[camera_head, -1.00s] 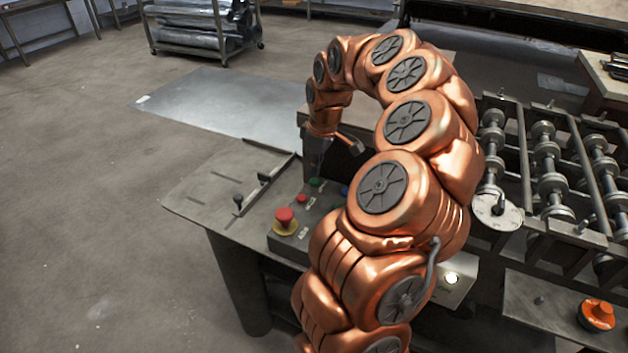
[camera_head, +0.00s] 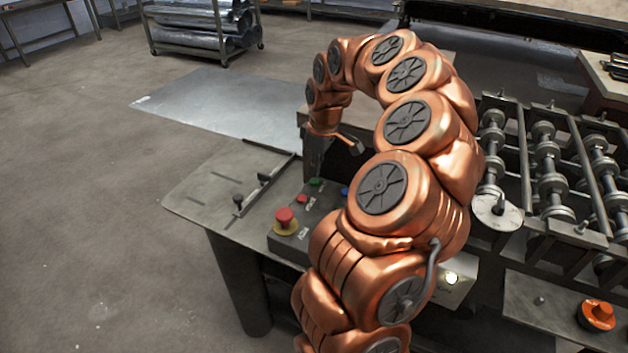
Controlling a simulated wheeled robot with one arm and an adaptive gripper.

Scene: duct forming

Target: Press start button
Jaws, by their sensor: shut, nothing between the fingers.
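A control box (camera_head: 288,243) sits on the front of the machine table. It carries a red mushroom button on a yellow base (camera_head: 285,220), a small red button (camera_head: 303,199), a green button (camera_head: 316,182) and a blue button (camera_head: 345,191). Labels by the buttons are too small to read. My copper arm arches over the table, and my gripper (camera_head: 316,170) points down right above the green button. Its fingertips look shut and very close to that button; I cannot tell whether they touch it.
A flat table plate (camera_head: 215,185) with small black knobs lies left of the box. Rollers (camera_head: 550,165) stand at the right, with an orange knob (camera_head: 597,315) in front. A metal sheet (camera_head: 225,105) and a loaded rack (camera_head: 200,30) are behind.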

